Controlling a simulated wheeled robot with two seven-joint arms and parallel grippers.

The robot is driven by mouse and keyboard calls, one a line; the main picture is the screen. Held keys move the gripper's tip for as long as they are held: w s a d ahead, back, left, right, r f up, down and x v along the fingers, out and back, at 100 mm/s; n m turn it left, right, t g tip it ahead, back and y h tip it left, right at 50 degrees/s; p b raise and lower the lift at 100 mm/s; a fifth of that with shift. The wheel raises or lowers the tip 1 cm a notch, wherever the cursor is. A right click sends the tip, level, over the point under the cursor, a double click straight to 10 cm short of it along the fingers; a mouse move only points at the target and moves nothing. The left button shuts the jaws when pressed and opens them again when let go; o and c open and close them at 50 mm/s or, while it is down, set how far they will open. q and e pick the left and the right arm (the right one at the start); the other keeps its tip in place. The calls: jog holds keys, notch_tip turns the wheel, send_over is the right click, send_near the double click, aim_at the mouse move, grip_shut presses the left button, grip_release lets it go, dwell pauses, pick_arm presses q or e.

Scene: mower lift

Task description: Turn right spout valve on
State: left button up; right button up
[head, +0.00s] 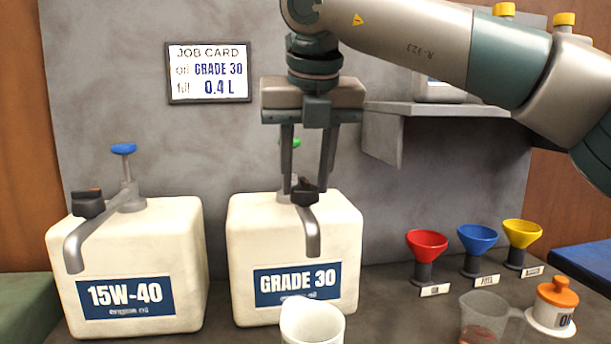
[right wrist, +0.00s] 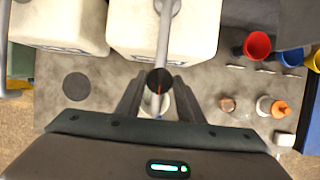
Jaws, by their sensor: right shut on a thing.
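The GRADE 30 oil container (head: 255,225) stands at the middle of the bench, with a grey spout (head: 312,232) reaching out from its top. My right gripper (head: 304,190) points down over it, shut on the dark valve knob (head: 304,194) of this right spout. The white jug (head: 312,322) stands below the spout mouth, partly seen. The 15W-40 container (head: 180,250) stands to the left with its own dark valve knob (head: 88,203). My left gripper is not in view.
Red (head: 427,240), blue (head: 478,238) and yellow (head: 522,233) funnels stand at the right. A clear beaker (head: 488,318) and an orange-capped pot (head: 555,300) are at the front right. A job card (head: 209,72) on the wall reads GRADE 30, 0.4 L. A shelf (head: 440,108) juts out behind my arm.

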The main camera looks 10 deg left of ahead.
jog(key=shift+f, duration=0.1)
jog(key=o, duration=1)
jog(key=shift+o, duration=0.2)
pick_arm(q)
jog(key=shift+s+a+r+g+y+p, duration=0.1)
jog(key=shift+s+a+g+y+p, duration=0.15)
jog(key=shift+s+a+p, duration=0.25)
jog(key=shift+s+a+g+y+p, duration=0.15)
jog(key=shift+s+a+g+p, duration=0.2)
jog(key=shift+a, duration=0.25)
pick_arm(e)
jog(key=v, duration=1.7)
jog(key=shift+r, duration=0.2)
jog(key=shift+a+r, duration=0.1)
jog(key=shift+r, duration=0.05)
